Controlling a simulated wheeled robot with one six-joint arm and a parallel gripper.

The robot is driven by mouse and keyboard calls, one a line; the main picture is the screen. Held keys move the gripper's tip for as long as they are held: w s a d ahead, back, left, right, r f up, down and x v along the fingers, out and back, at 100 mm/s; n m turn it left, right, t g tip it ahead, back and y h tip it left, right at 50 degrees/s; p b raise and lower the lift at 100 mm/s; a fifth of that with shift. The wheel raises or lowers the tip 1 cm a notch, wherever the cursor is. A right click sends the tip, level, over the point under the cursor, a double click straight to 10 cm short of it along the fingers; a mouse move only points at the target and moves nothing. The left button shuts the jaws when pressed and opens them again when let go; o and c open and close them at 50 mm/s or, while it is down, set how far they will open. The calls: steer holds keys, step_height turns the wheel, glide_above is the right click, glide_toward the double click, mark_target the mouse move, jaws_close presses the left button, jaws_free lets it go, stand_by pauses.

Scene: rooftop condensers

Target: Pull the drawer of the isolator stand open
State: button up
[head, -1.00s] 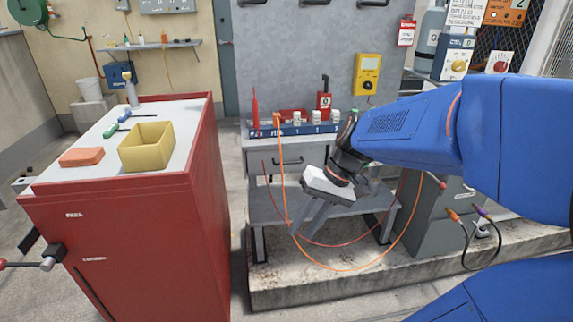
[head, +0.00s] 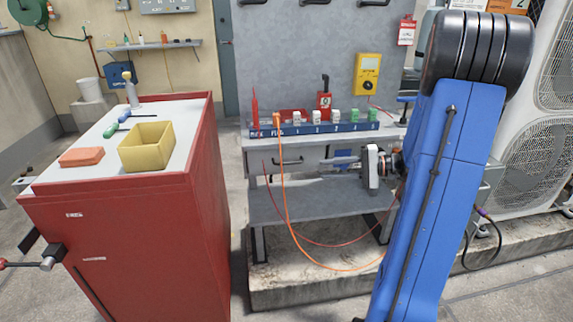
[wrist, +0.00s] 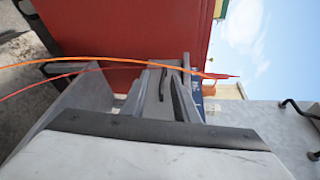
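The isolator stand (head: 262,206) is a grey bench on a concrete plinth, with a lower shelf. Its drawer (head: 262,158) is under the top on the left, with a dark bar handle (head: 288,161). The drawer front looks flush with the stand. My gripper (head: 318,172) is at drawer height, just right of the handle, with its fingers pointing left along the front. In the wrist view, the long grey fingers (wrist: 172,80) look apart and hold nothing visible. I cannot tell whether the handle lies between them.
An orange cable (head: 285,205) and a red cable (head: 300,237) hang in front of the stand, near my fingers. A red cabinet (head: 130,230) stands close on the left. A blue strip (head: 310,129) with several small blocks lies along the stand's top.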

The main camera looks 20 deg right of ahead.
mark_target(287, 163)
steer(key=shift+m+t, duration=0.4)
steer(key=shift+t, duration=0.4)
steer(key=x, duration=0.5)
steer(key=w+d+x, duration=0.1)
steer(key=x, duration=0.4)
steer(key=w+x, duration=0.1)
steer(key=x, duration=0.4)
steer(key=shift+w+d+f, duration=0.2)
steer(key=shift+d+f, duration=0.1)
jaws_close()
stand_by(0.6)
